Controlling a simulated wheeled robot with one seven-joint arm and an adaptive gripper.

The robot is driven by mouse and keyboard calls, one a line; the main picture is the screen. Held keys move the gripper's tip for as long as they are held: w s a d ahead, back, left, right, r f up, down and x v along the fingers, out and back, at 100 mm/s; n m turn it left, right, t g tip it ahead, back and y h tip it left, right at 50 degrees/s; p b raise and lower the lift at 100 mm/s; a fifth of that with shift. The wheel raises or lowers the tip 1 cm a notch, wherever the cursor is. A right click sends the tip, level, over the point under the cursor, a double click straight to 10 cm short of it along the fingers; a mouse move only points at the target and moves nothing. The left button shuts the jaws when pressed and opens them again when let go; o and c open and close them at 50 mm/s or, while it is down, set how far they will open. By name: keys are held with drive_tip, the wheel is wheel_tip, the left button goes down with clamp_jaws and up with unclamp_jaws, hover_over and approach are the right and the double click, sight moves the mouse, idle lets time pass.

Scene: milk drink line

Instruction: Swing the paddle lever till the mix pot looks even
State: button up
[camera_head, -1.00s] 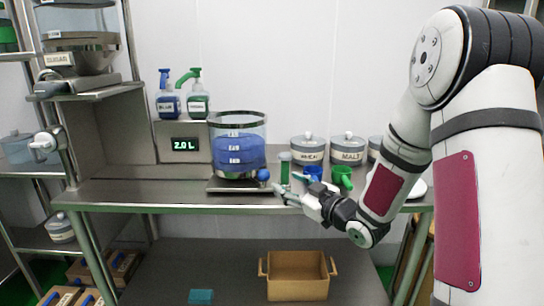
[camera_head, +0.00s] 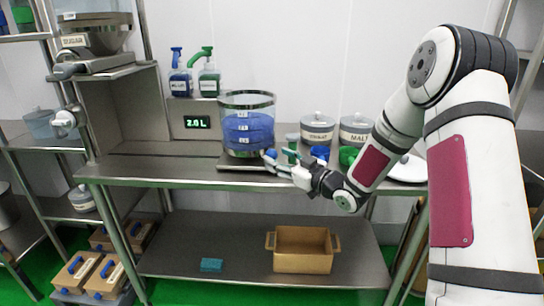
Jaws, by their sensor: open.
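The mix pot (camera_head: 249,107) is a clear cylinder with a dark rim and blue contents marked by white labels. It stands on a flat base (camera_head: 230,165) on the steel counter. I cannot tell from here whether the blue is even. A blue ball knob (camera_head: 270,154), seemingly the paddle lever's end, shows at the pot's lower right. My gripper (camera_head: 276,163) is open, with its fingertips right by the knob. I cannot tell whether they touch it. The lever's arm is not clearly visible.
Behind my gripper stand a green container (camera_head: 291,155), a blue cup (camera_head: 320,153) and a green cup (camera_head: 348,156). Lidded jars (camera_head: 317,130) line the back right. A display (camera_head: 197,122) reads 2.0 L below two spray bottles. A box (camera_head: 303,250) sits on the lower shelf.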

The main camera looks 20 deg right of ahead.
sight(276, 157)
drive_tip(key=shift+x, duration=1.9)
clamp_jaws()
